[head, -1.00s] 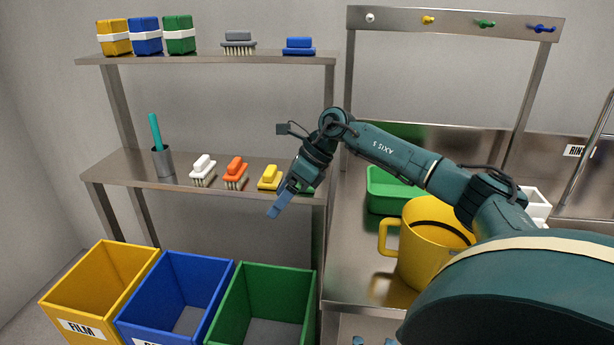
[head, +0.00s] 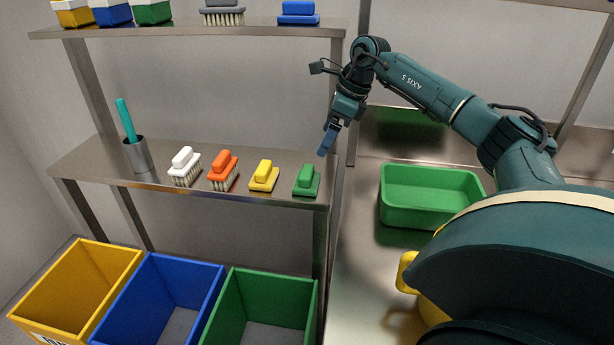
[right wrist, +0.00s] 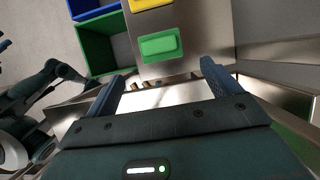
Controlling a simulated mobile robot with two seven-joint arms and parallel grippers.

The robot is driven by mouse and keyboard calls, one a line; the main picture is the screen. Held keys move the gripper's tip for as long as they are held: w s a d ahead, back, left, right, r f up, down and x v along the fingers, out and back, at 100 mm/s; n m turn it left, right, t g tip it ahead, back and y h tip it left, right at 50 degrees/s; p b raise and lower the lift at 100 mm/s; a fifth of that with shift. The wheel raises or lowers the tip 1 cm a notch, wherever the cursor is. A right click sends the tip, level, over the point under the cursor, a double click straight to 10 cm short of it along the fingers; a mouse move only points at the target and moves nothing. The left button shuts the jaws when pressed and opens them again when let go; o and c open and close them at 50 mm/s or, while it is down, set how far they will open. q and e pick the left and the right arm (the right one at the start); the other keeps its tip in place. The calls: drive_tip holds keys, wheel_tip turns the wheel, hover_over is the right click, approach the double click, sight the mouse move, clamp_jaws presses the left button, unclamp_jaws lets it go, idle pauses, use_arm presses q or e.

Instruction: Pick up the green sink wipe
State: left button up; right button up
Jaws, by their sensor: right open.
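A green hand-held pad with a raised grip (head: 306,180), which I take for the green sink wipe, lies at the right end of the lower shelf (head: 90,165). In the right wrist view the green wipe (right wrist: 158,45) lies flat near the shelf edge, beyond the fingertips. My right gripper (head: 326,145) is above and slightly right of it, pointing down. It also shows in the right wrist view (right wrist: 162,76), its fingers wide apart with nothing between them. Part of my left arm (right wrist: 35,90) shows at the left of that view; its gripper is unclear.
A yellow pad (head: 264,176), an orange brush (head: 223,170) and a white brush (head: 184,166) stand left of the wipe. The upper shelf (head: 180,29) hangs above. A shelf post (head: 335,100) is close to my gripper. A green tub (head: 430,212) stands on the counter.

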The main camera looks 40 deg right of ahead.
sight(308, 171)
drive_tip(key=p+x, duration=0.1)
drive_tip(key=x, duration=1)
drive_tip(key=shift+s+a+f, duration=0.1)
drive_tip(key=shift+f, duration=0.2)
drive_tip(key=c, duration=1.1)
